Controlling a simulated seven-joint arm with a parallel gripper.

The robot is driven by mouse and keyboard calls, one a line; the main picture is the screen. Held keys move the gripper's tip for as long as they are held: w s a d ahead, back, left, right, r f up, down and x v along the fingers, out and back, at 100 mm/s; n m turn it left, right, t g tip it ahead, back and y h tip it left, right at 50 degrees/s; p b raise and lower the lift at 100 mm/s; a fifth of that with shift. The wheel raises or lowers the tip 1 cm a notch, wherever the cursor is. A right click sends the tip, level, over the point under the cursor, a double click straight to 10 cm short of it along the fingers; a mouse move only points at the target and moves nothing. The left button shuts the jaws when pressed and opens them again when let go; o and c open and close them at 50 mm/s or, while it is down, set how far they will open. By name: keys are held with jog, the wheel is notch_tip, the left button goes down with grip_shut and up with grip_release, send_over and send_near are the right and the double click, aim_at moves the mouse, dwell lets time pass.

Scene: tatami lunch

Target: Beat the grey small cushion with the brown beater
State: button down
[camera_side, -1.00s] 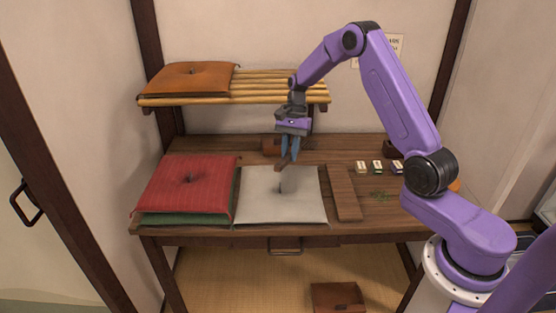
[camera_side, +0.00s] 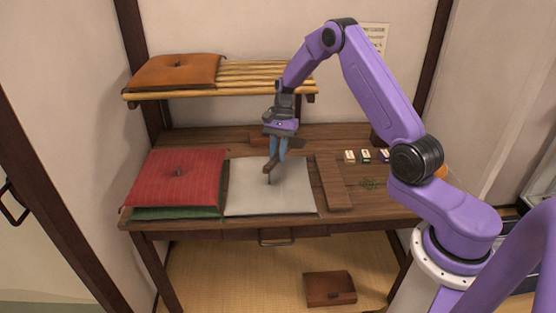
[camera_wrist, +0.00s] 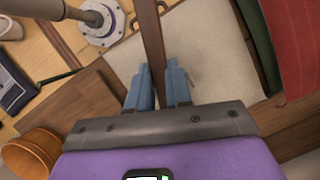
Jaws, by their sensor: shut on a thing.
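My gripper (camera_side: 275,160) is shut on the brown beater (camera_side: 270,166) and is over the back half of the cushion. The beater's low end is close to the tuft; I cannot tell whether it touches. In the wrist view the beater (camera_wrist: 151,35) runs as a brown strip between the blue fingers (camera_wrist: 159,85), across the pale cushion (camera_wrist: 115,62). Part of the beater is hidden by the fingers.
A red cushion (camera_side: 180,178) on a green one (camera_side: 180,213) sits left of the grey cushion. A brown board (camera_side: 333,183) and small blocks (camera_side: 366,156) lie to its right. An orange cushion (camera_side: 175,72) rests on the slatted shelf (camera_side: 260,77) above, close behind my arm.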

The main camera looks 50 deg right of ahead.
notch_tip(320, 180, up, 4)
jog(key=shift+f, duration=0.1)
notch_tip(320, 180, down, 9)
notch_tip(320, 180, up, 9)
jog(key=shift+r, duration=0.1)
dwell(0.4)
jog(key=n, duration=0.2)
jog(key=shift+w+f+n+g, duration=0.2)
jog(key=shift+w+n+g, duration=0.1)
jog(key=shift+w+n, duration=0.1)
jog(key=n+h, duration=0.1)
jog(key=n, duration=0.2)
jog(key=w+n+g+h, duration=0.1)
jog(key=n, duration=0.2)
jog(key=w+n+g+h, duration=0.1)
jog(key=n, duration=0.2)
jog(key=shift+d, duration=0.15)
